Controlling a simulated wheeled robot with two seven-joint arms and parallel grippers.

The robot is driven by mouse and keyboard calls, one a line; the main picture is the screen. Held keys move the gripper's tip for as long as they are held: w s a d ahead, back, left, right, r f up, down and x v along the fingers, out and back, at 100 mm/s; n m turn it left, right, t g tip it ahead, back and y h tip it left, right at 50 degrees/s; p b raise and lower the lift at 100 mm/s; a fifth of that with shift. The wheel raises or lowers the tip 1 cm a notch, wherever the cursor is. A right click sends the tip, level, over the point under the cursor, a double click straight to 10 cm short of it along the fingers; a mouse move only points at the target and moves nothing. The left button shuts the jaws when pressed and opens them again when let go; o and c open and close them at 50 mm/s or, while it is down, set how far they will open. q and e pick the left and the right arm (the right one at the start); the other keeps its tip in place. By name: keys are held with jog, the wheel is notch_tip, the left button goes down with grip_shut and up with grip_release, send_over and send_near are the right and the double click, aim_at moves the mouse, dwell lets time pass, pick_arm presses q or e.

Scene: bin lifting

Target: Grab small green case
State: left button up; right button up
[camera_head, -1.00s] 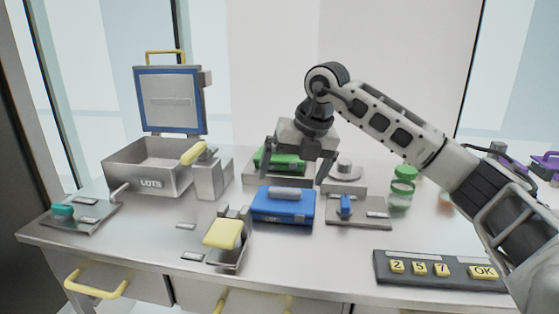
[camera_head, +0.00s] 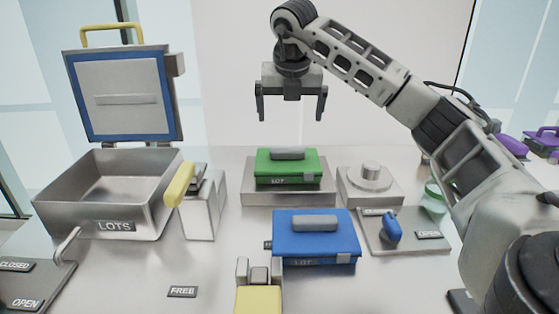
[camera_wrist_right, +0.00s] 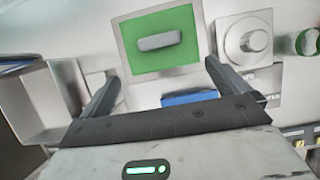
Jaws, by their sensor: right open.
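The small green case (camera_head: 270,166) with a grey handle (camera_head: 289,154) lies on a low metal platform (camera_head: 262,198) behind the blue case. My right gripper (camera_head: 291,118) is open and empty, pointing down above the green case with a clear gap. In the right wrist view, the green case (camera_wrist_right: 182,53) lies beyond the spread fingers (camera_wrist_right: 165,80), with its grey handle roughly centred between them. My left gripper is not in view.
A blue case (camera_head: 340,241) lies in front of the platform. An open metal LOTS bin (camera_head: 118,236) stands at left. A round-topped metal block (camera_head: 369,190) and a blue lever (camera_head: 391,230) are at right. A yellow-handled lever (camera_head: 258,298) is in front.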

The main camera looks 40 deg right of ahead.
send_over(288, 150)
jog(key=s+a, duration=0.2)
jog(key=f, duration=0.6)
jog(key=shift+s+d+f, duration=0.15)
jog(key=shift+s, duration=0.05)
jog(key=shift+w+p+x, duration=0.2)
jog(key=shift+p+x, duration=0.3)
jog(key=shift+x, duration=2.55)
jog(key=shift+c, duration=0.3)
jog(key=c, duration=1.5)
jog(key=shift+o, duration=0.2)
